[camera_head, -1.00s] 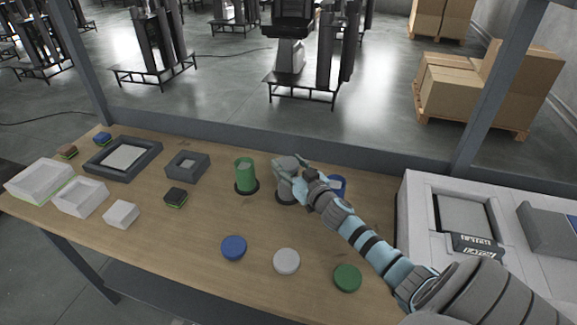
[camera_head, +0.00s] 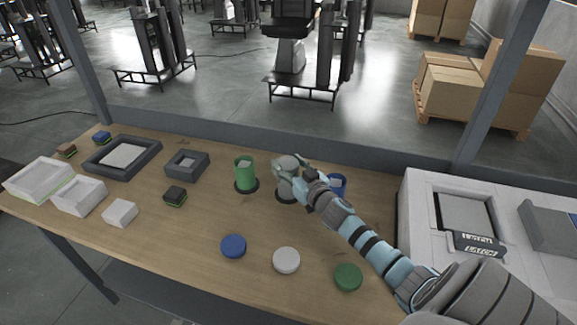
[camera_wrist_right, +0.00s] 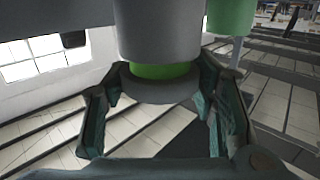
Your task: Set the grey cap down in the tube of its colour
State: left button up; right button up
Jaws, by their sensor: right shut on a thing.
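My right gripper (camera_head: 290,174) is shut on the grey cap (camera_wrist_right: 158,88), which sits between its teal fingers in the right wrist view. The grey tube (camera_wrist_right: 158,28) is in line with the cap, and a green band (camera_wrist_right: 160,71) shows between them. In the head view the grey tube (camera_head: 288,190) stands upright on a dark base, partly hidden by the gripper. I cannot tell whether the cap touches the tube. The green tube (camera_head: 245,173) stands left of it. The blue tube (camera_head: 339,185) stands to the right, partly behind my arm. My left gripper is not in view.
Blue (camera_head: 233,246), light grey (camera_head: 286,260) and green (camera_head: 348,277) discs lie along the table's front. Trays and boxes, including a dark tray (camera_head: 150,150), fill the left. A light grey machine (camera_head: 418,210) stands at the right. The wooden table's (camera_head: 180,235) middle is clear.

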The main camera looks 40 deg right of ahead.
jog(key=o, duration=1.3)
notch_tip(320, 180, up, 7)
jog(key=p, duration=0.6)
jog(key=shift+r+p, duration=0.15)
jog(key=shift+p, duration=0.2)
jog(key=shift+w, duration=0.1)
